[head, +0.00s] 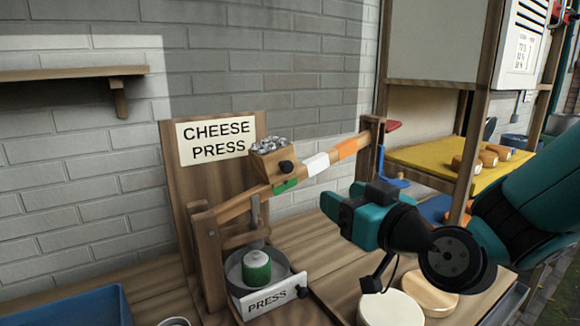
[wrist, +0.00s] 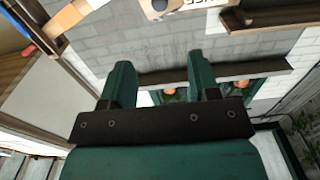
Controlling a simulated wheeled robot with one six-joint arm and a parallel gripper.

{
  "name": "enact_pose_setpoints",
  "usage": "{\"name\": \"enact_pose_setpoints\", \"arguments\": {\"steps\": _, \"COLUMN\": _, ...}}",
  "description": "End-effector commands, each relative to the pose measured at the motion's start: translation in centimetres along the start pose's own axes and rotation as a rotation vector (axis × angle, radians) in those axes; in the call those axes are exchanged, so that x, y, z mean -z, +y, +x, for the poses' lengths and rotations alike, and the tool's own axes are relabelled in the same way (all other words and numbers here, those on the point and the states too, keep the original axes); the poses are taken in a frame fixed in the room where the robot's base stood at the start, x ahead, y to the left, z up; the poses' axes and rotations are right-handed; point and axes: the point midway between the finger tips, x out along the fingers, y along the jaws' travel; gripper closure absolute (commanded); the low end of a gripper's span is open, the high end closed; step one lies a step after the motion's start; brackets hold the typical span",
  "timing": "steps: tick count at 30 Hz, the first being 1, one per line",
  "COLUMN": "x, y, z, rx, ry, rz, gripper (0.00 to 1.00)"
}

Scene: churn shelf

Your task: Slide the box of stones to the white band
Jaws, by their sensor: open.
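The box of stones (head: 271,160) is a small wooden box heaped with grey stones, with a dark knob on its front. It sits on the sloping wooden lever beam (head: 232,208), above the green band (head: 285,186). The white band (head: 316,163) is just right of the box, and the orange band (head: 347,149) is further up the beam. My gripper (head: 342,211) is open and empty, right of the box and below the beam's upper end. Its two spread fingers show in the wrist view (wrist: 158,84), with nothing between them.
The press below the beam has a green cylinder (head: 256,268) in a pan and a PRESS sign (head: 272,297). A post (head: 370,155) stands at the beam's right end. Round cheeses (head: 391,308) lie on the bench, with shelving (head: 479,140) at right.

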Motion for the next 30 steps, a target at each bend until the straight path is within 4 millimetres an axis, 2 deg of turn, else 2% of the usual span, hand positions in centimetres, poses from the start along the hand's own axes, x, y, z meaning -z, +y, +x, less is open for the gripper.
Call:
{"name": "enact_pose_setpoints", "arguments": {"steps": 5, "x": 0.5, "y": 0.0, "z": 2.3, "rx": 0.0, "ry": 0.0, "rz": 0.0, "gripper": 0.44}}
{"name": "enact_pose_setpoints", "arguments": {"steps": 21, "x": 0.6, "y": -0.1, "z": 13.8, "rx": 0.001, "ry": 0.001, "rz": -0.001, "gripper": 0.44}}
{"name": "enact_pose_setpoints", "arguments": {"steps": 25, "x": 0.3, "y": 0.0, "z": 15.6, "rx": 0.0, "ry": 0.001, "rz": 0.0, "gripper": 0.44}}
{"name": "enact_pose_setpoints", "arguments": {"steps": 30, "x": 0.1, "y": 0.0, "z": 16.9, "rx": -0.001, "ry": 0.001, "rz": 0.0, "gripper": 0.44}}
